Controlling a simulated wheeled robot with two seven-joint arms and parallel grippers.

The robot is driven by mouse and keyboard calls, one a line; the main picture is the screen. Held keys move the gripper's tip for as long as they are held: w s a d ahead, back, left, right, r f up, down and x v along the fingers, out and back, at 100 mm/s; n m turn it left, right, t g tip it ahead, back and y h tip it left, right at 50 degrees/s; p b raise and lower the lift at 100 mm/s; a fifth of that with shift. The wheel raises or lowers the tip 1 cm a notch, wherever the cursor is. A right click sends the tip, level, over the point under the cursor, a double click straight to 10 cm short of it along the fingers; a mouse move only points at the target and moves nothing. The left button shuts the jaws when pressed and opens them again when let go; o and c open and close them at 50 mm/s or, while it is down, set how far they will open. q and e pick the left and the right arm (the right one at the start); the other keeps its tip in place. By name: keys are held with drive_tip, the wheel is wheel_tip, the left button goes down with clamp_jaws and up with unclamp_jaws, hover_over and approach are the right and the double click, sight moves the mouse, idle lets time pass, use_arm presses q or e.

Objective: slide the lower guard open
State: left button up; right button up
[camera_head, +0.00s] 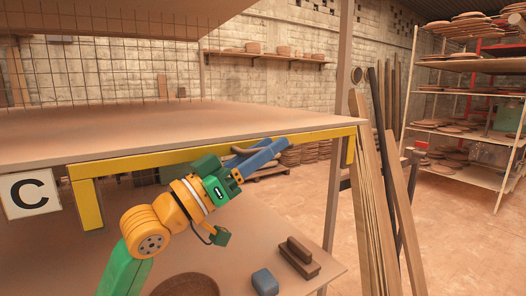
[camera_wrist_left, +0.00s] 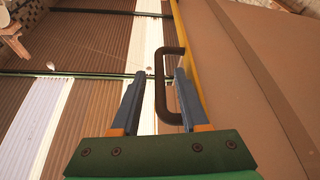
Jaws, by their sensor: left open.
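The lower guard shows as a yellow frame (camera_head: 215,150) under the front edge of the press's wide brown table, with a downturned leg at each end. In the left wrist view its yellow bar (camera_wrist_left: 188,50) carries a dark brown U-shaped handle (camera_wrist_left: 159,85). My left gripper (camera_head: 272,152) has blue fingers and reaches in below the yellow bar. In the left wrist view my left gripper (camera_wrist_left: 158,76) is open, with the handle's grip bar between its two fingers and gaps visible on both sides. In the head view the fingers partly hide the handle. My right gripper is not in view.
A lower shelf holds a round brown disc (camera_head: 186,285), a blue block (camera_head: 265,281) and a brown stepped block (camera_head: 299,258). A sign with a C (camera_head: 30,193) hangs at left. Wooden planks (camera_head: 372,200) lean at right. The floor beyond is mostly clear.

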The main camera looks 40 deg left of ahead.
use_arm(q)
drive_tip(key=b+v, duration=0.5)
drive_tip(key=v, duration=0.2)
